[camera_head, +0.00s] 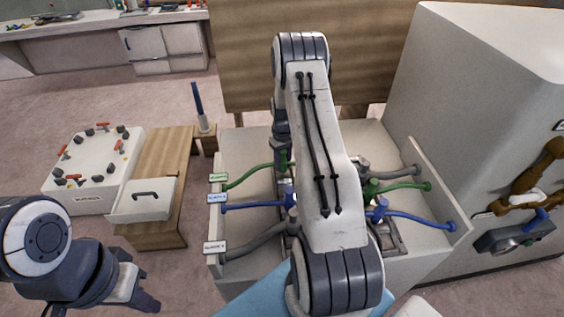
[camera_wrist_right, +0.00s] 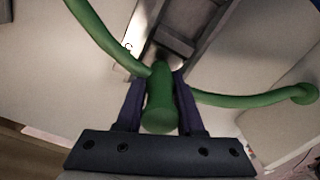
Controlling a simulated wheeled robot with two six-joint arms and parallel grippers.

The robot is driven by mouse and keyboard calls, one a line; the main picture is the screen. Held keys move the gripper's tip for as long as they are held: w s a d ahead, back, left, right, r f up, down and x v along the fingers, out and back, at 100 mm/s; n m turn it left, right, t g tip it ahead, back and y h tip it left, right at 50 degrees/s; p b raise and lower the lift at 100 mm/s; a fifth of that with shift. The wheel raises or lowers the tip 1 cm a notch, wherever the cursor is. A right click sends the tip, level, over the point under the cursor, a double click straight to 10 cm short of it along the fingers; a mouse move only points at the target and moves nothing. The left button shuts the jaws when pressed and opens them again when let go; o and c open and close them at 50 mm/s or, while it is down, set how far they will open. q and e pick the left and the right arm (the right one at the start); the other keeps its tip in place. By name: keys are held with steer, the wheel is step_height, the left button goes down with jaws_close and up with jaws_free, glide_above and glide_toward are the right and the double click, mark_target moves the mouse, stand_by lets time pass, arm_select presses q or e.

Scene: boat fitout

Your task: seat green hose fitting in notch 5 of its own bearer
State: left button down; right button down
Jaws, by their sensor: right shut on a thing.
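In the right wrist view, the green hose fitting (camera_wrist_right: 159,111) is between the purple fingers of my right gripper (camera_wrist_right: 158,98), which is shut on it. A green hose runs from the fitting to the upper left, and another green hose (camera_wrist_right: 235,99) runs right. A dark slotted metal bearer (camera_wrist_right: 175,45) lies beyond the fitting; I cannot read its notch numbers or tell whether the fitting touches it. In the head view, my right arm hides much of the bearers. My left gripper (camera_head: 146,300) hangs at the lower left, away from the hoses; its jaw opening is unclear.
The pale bench (camera_head: 247,165) also carries blue hoses (camera_head: 255,205) and grey hoses (camera_head: 258,241), with labels (camera_head: 217,198) on its left side. A wooden stand (camera_head: 163,155), a white drawer box (camera_head: 146,199) and a tall grey cabinet (camera_head: 475,100) flank it.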

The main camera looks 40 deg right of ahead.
steer(key=shift+f+b, duration=0.45)
steer(key=shift+f, duration=0.2)
steer(key=shift+c, duration=2.2)
jaws_free()
step_height(320, 180, up, 11)
steer(key=shift+f+b, duration=0.15)
steer(key=shift+b, duration=0.9)
